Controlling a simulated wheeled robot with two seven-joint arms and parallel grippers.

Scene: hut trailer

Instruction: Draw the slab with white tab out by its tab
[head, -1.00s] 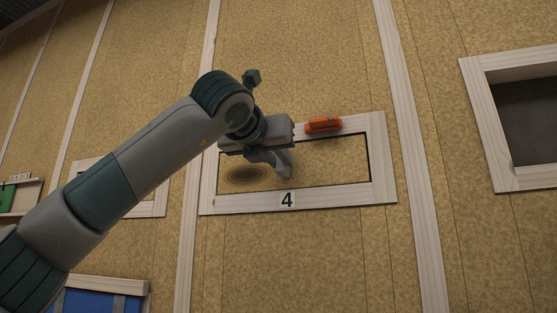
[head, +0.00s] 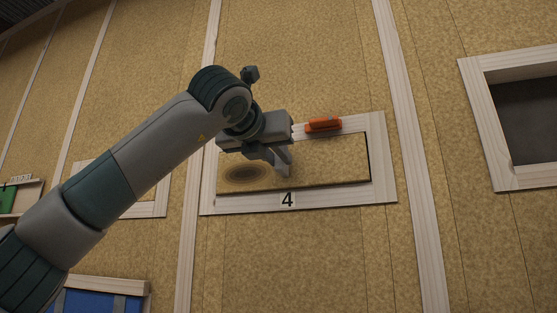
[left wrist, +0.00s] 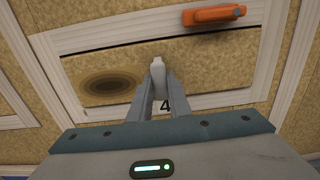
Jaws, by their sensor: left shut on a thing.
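The slab (head: 325,165) is a tan speckled panel with a dark round stain at its left, set in a pale wooden frame (head: 385,180) marked 4. It also shows in the left wrist view (left wrist: 205,65). Its front stands a little proud of the frame, with its lower edge showing. My left gripper (head: 283,168) is at the middle of the slab. In the left wrist view my left gripper (left wrist: 159,85) is shut on the white tab (left wrist: 158,62), whose end shows between the fingertips. My right gripper is in neither view.
An orange block-like piece (head: 323,125) sits on the frame's upper rail, just above the slab. Another framed opening (head: 515,115), dark inside, is at the right. A blue panel (head: 90,302) and a green thing (head: 8,198) are at the left. The wall below the frame is clear.

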